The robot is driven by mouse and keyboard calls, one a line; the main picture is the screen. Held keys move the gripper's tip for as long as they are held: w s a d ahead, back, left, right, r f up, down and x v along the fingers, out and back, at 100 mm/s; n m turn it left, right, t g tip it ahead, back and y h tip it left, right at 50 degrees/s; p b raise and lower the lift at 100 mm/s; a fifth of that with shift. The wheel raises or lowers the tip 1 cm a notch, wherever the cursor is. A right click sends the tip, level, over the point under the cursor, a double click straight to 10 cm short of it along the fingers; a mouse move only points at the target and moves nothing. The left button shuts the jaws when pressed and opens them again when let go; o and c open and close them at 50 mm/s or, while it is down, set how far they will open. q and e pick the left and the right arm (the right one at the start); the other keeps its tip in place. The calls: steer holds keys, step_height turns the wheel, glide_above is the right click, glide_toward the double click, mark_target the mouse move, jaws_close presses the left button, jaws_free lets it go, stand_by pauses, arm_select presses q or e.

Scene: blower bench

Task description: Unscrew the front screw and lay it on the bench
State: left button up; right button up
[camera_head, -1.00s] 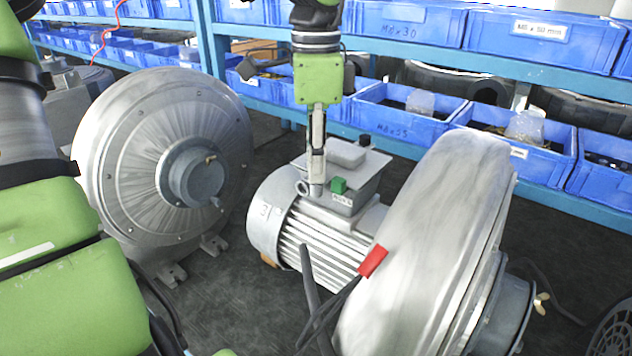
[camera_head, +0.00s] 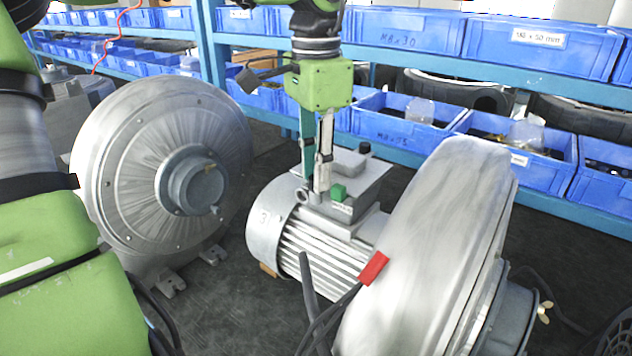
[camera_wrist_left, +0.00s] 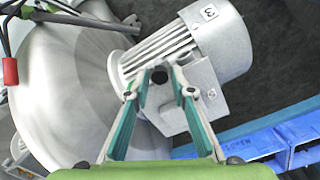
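The motor (camera_head: 320,245) carries a grey terminal box (camera_head: 365,180) with a green part on its near side. My left gripper (camera_head: 315,190) points down at the near left corner of this box, beside the lifting eye (camera_head: 302,188). In the left wrist view its two fingertips (camera_wrist_left: 161,72) stand on either side of a dark round head (camera_wrist_left: 160,76), which looks like the front screw. Whether they touch it is unclear. The head view hides this screw behind the fingers. My right gripper is out of view.
The silver blower housing (camera_head: 430,250) adjoins the motor on the right. A second round blower (camera_head: 160,165) stands on the left. A blue shelf with bins (camera_head: 400,125) runs behind. Cables with a red tag (camera_head: 374,268) lie in front. Dark bench surface (camera_head: 235,310) is free between the blowers.

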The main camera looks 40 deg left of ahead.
arm_select(q)
steer(key=m, duration=0.6)
steer(key=shift+p, duration=0.4)
steer(key=m+p, duration=0.1)
steer(key=m, duration=0.6)
steer(key=m+p, duration=0.1)
steer(key=m, duration=0.4)
steer(key=shift+m, duration=0.3)
steer(key=m+p, duration=0.1)
steer(key=m, duration=0.5)
steer(key=shift+f+m, duration=0.1)
steer(key=shift+m, duration=0.2)
jaws_close()
